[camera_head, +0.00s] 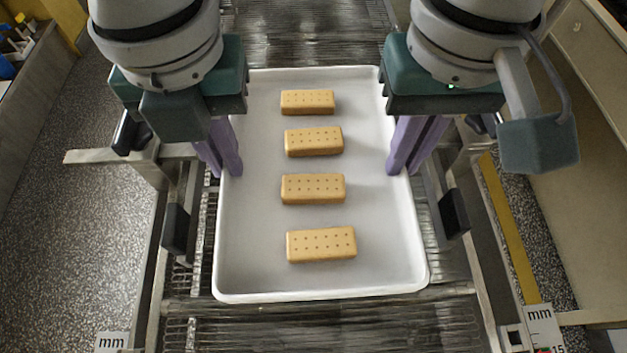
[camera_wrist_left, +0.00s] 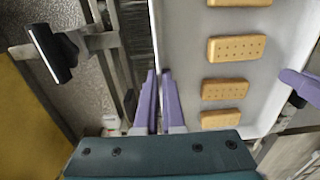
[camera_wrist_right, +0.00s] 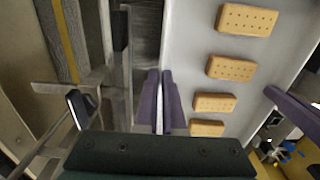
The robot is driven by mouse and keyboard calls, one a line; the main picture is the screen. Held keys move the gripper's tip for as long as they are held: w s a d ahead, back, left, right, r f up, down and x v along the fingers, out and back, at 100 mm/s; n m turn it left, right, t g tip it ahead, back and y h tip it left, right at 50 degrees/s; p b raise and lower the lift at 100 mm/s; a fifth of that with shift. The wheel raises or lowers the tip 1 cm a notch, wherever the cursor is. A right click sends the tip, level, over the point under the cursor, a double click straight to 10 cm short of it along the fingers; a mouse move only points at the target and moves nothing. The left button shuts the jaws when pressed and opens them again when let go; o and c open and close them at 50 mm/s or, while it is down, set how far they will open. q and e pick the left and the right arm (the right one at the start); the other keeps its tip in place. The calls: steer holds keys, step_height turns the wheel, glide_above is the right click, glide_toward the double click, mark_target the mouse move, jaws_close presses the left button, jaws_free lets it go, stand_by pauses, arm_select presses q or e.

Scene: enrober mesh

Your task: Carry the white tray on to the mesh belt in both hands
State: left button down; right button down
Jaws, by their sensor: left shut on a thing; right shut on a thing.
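The white tray (camera_head: 380,270) lies over the mesh belt (camera_head: 300,325) between the side rails, its long side running away from me. Several tan biscuits (camera_head: 319,244) with dotted tops stand on it in a row. My left gripper (camera_head: 222,172) is shut on the tray's left rim, with a purple finger on each side of the wall in the left wrist view (camera_wrist_left: 160,82). My right gripper (camera_head: 402,170) is shut on the right rim, and the right wrist view shows the same (camera_wrist_right: 161,82). I cannot tell whether the tray's underside touches the mesh.
Metal side rails with black pads (camera_head: 175,228) (camera_head: 453,213) flank the tray closely. A yellow strip (camera_head: 512,235) and a white "mm" scale (camera_head: 545,328) lie at the right. Bare mesh shows beyond and in front of the tray.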

mark_target(234, 180)
arm_select(q)
steer(key=shift+f, duration=0.2)
arm_select(e)
steer(key=shift+f, duration=0.15)
